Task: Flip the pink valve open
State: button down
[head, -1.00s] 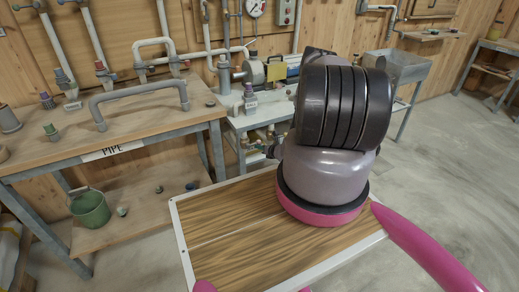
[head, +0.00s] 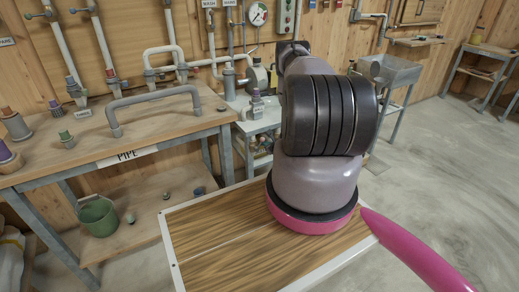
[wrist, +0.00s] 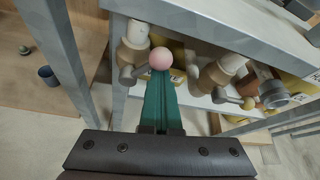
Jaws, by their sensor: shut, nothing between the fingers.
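The pink valve shows in the wrist view as a pink ball knob (wrist: 160,59) on a short grey lever (wrist: 133,73). The lever joins a tan and white pipe fitting (wrist: 133,48) under the edge of a grey metal table. My gripper (wrist: 160,78) has green fingers, closed together and empty. The fingertips are right at the near side of the pink knob and overlap it in the picture; I cannot tell whether they touch. In the head view my arm hides both the valve and my gripper.
A second valve with a yellow knob (wrist: 248,103) hangs to the right on a similar fitting. The grey table frame (wrist: 220,22) runs above the valves, with a table leg (wrist: 62,60) at left. In the head view, a wooden pipe bench (head: 165,127) stands left; open floor lies right.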

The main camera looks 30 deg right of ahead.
jog(key=shift+a+r, duration=0.25)
jog(key=shift+a, duration=0.3)
jog(key=shift+a+r, duration=0.25)
jog(key=shift+a, duration=0.55)
jog(key=shift+d, duration=0.1)
jog(key=shift+s+d+f, duration=0.1)
jog(key=shift+d+f, duration=0.1)
jog(key=shift+d, duration=0.05)
jog(key=s, duration=0.9)
jog(key=shift+s+r, duration=0.2)
jog(key=shift+r, duration=0.15)
